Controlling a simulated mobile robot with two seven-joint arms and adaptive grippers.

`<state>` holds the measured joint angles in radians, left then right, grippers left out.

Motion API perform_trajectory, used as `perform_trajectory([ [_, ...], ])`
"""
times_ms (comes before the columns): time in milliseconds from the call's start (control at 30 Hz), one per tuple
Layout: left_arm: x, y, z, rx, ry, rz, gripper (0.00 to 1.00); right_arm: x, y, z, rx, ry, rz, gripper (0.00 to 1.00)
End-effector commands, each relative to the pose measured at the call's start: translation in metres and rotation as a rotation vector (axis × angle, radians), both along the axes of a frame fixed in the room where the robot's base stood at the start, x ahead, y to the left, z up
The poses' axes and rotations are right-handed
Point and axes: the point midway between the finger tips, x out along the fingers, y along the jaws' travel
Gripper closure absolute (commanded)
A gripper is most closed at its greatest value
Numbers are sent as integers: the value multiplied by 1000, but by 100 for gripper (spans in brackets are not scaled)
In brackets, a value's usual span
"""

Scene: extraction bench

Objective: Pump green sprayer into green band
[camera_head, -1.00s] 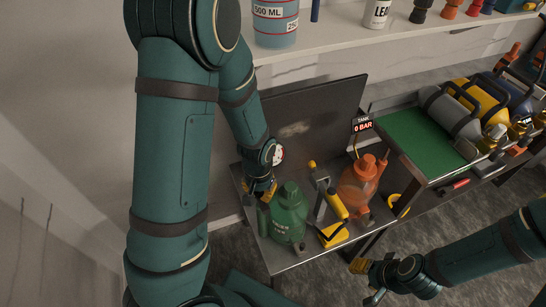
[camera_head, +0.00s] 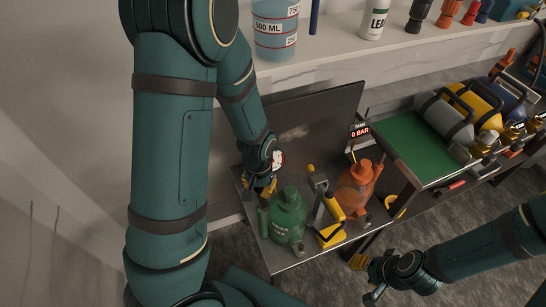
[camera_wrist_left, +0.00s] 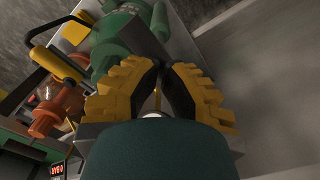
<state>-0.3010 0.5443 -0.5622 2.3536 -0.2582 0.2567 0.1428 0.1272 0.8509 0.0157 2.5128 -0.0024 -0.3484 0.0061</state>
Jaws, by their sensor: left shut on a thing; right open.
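The green sprayer (camera_head: 288,217) stands upright at the front left of the dark metal bench. My left gripper (camera_head: 262,184) is just behind and left of its top, shut on a part that the fingers mostly hide; it appears to be the sprayer's pump handle. In the left wrist view my yellow fingers (camera_wrist_left: 160,85) close around a thin upright part, with the green body beyond them. A small round gauge (camera_head: 277,158) with white and red on its face shows beside my left wrist; its needle and bands are too small to read. My right gripper (camera_head: 362,266) is open and empty, low in front of the bench.
An orange sprayer (camera_head: 356,190) and a yellow-handled tool (camera_head: 331,205) stand right of the green sprayer. A "TANK 0 BAR" display (camera_head: 359,131) is behind them. A green-topped bench (camera_head: 405,140) with cylinders is at right. A shelf with bottles runs along the back.

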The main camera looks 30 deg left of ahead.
Motion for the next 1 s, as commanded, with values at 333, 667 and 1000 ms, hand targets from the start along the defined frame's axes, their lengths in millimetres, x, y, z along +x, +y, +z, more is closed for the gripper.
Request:
perform_trajectory([
  [333,0,0,0,0,0,0,100,0,0,0,0,0,0,53],
  [667,0,0,0,0,0,0,100,0,0,0,0,0,0,53],
  [1000,0,0,5,0,0,0,100,0,0,4,0,0,0,53],
])
